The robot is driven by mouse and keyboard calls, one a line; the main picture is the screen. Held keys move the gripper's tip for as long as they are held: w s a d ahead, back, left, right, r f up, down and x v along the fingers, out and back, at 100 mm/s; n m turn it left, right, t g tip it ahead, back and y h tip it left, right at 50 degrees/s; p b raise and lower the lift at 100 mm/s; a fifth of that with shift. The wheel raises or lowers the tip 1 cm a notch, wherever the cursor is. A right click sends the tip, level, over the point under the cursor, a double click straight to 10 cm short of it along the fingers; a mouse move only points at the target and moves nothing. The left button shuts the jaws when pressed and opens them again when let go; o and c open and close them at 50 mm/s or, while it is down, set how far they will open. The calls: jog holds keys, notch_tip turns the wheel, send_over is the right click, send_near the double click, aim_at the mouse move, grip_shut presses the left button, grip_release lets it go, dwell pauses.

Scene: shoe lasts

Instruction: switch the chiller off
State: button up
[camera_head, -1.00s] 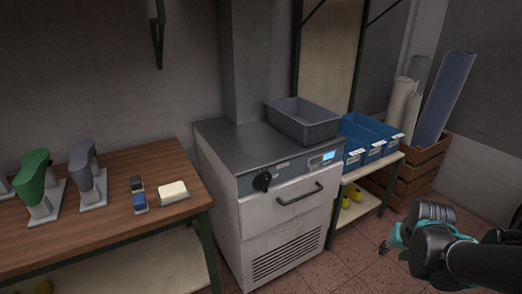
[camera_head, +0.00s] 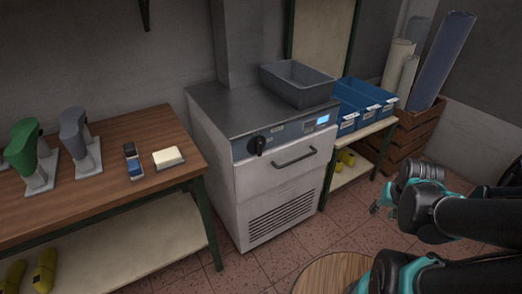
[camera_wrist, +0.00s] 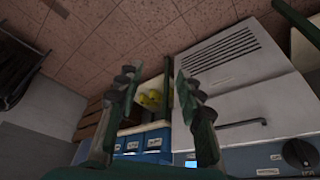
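The chiller (camera_head: 270,185) is a white cabinet with a steel top, a bar handle and a vented lower front. Its blue-grey panel carries a black rotary knob (camera_head: 257,145) at the left and a lit blue display (camera_head: 323,119) at the right. In the wrist view the knob (camera_wrist: 299,153) is at the lower right corner and the display is partly cut off at the bottom edge. My gripper (camera_head: 378,207) is in front and to the right of the chiller, apart from it. In the wrist view its two fingers (camera_wrist: 155,88) are spread with nothing between them.
A grey bin (camera_head: 300,84) stands on the chiller top. Blue bins (camera_head: 362,108) sit on a shelf right of it, beside wooden crates (camera_head: 418,125) with rolls. A wooden table (camera_head: 100,198) with shoe lasts stands left. A round wooden top (camera_head: 333,272) is in front. Floor between is clear.

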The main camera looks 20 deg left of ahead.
jog(key=w+a+r+n+y, duration=0.1)
jog(key=w+a+r+n, duration=0.2)
jog(key=w+a+r, duration=0.45)
notch_tip(320, 180, up, 10)
jog(key=f+n+g+y, duration=0.1)
jog(key=n+y, duration=0.2)
jog(key=n, duration=0.4)
send_over(261, 142)
jog(key=s+d, duration=0.4)
jog(key=shift+h, duration=0.3)
jog(key=x, duration=1.6)
jog(key=shift+f, duration=0.4)
grip_shut()
